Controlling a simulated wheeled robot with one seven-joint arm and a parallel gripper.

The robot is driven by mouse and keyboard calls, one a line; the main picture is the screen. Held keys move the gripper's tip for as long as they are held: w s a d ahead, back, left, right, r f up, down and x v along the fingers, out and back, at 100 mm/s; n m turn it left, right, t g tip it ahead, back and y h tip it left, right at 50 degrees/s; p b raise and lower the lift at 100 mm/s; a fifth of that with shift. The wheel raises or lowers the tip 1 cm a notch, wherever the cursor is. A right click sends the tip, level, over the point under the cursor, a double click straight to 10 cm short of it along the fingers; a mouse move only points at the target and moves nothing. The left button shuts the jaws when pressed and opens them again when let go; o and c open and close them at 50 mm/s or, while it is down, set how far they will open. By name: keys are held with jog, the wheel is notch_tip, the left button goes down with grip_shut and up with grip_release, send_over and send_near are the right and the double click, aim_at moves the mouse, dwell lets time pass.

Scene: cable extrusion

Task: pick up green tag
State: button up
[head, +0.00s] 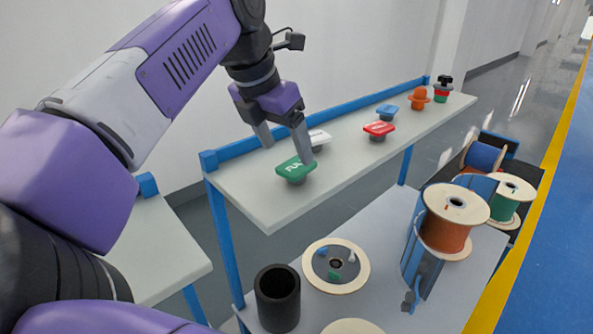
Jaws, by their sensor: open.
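The green tag (295,167) with white lettering rests on a round dark base on the near end of the raised grey shelf (260,210). My gripper (287,154) is open and points down at the green tag. One finger is to the tag's upper left and the other at its upper right. The right finger overlaps the gap between the green tag and a white tag (319,138) just behind it. I cannot tell whether the fingers touch either tag.
Farther along the shelf are a red tag (379,129), a blue tag (387,112), an orange knob (419,98) and a black-topped piece (444,82). A blue rail (355,103) edges the back. Below stand cable spools (449,217) and a black cylinder (277,300).

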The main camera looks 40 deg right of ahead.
aim_at(296, 165)
jog(key=shift+p+x, duration=0.35)
jog(key=shift+x, duration=0.8)
jog(key=p+x, duration=0.1)
jog(key=x, duration=0.1)
jog(key=p+x, duration=0.1)
jog(key=x, duration=0.1)
jog(key=shift+d, duration=0.35)
jog(key=shift+w+d+f, duration=0.1)
jog(key=shift+d+f, duration=0.1)
jog(key=shift+f, duration=0.25)
jog(key=c, duration=1.4)
jog(key=shift+r, duration=0.15)
jog(key=shift+c, duration=0.2)
